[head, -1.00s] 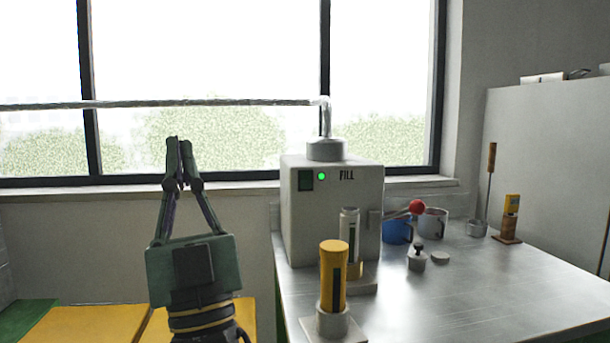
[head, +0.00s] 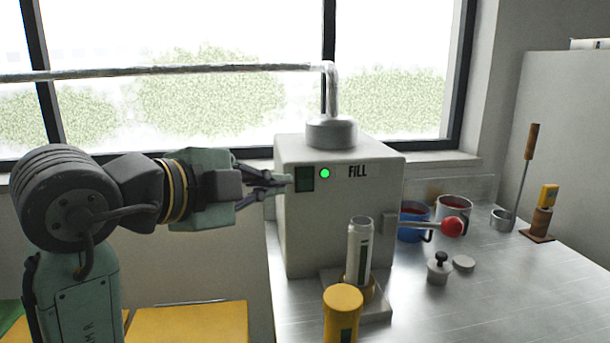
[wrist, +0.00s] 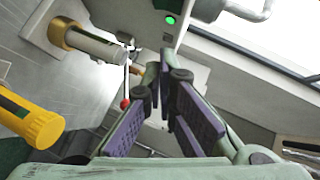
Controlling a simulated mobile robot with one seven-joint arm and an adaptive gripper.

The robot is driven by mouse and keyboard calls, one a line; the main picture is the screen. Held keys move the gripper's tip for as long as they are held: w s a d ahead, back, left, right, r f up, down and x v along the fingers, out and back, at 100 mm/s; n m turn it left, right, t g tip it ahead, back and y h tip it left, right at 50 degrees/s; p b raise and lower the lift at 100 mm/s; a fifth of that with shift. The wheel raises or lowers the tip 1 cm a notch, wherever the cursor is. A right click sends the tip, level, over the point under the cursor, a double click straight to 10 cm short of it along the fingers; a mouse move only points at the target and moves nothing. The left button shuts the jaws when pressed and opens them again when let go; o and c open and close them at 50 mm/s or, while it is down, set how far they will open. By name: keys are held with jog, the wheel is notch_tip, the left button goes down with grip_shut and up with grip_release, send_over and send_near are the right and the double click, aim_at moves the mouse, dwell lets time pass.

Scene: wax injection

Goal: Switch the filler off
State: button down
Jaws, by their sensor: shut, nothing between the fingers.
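The filler (head: 340,220) is a pale box marked FILL, standing on the metal table. Its dark green switch (head: 304,179) is on the upper left of the front face. A round lamp (head: 325,173) beside the switch glows green; the lamp also shows at the top of the wrist view (wrist: 170,19). My gripper (head: 287,183) is shut and empty, its fingertips just left of the switch in the head view. I cannot tell whether they touch it. In the wrist view the closed fingertips (wrist: 159,62) lie below the lamp.
A lever with a red knob (head: 452,227) sticks out at the filler's right. A pale tube (head: 359,250) stands at its front, with a yellow-capped cylinder (head: 342,305) nearer. Blue (head: 413,220) and grey (head: 455,212) mugs stand behind the lever.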

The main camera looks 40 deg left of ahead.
jog(key=shift+s+f, duration=0.1)
jog(key=shift+f, duration=0.05)
jog(key=shift+d, duration=0.1)
jog(key=p, duration=0.3)
send_near(305, 179)
jog(key=w+d, duration=0.4)
jog(key=d, duration=0.1)
jog(key=w+a+f, duration=0.2)
jog(key=shift+w+a+f+p, duration=0.25)
jog(key=shift+w+f+p, duration=0.1)
jog(key=shift+p, duration=0.05)
